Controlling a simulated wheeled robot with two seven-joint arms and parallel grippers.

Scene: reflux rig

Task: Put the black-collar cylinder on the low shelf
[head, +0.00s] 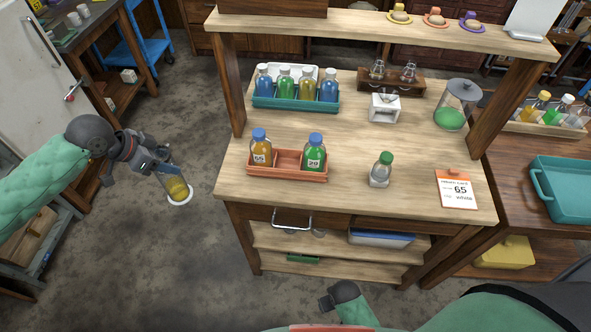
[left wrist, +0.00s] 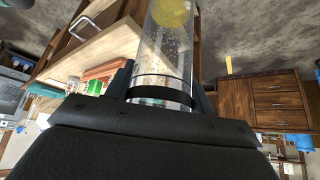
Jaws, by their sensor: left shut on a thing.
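My left gripper (head: 155,167) is shut on a clear cylinder (head: 175,186) with yellow liquid low inside and a white round base. It holds the cylinder in the air, slightly tilted, left of the workbench. In the left wrist view a black collar (left wrist: 162,94) rings the cylinder close to the fingers. The low shelf (head: 345,272) is a bare-edged board under the workbench, beneath another board. My right arm's dark end shows at the bottom middle of the head view; its fingers cannot be made out.
The workbench (head: 350,140) holds a red tray (head: 287,177) with two bottles, a teal rack (head: 296,107) of bottles and a green-capped bottle (head: 381,170). A blue-white tray (head: 385,238) sits under the bench, and a green item (head: 303,259) lies lower. Floor around the held cylinder is clear.

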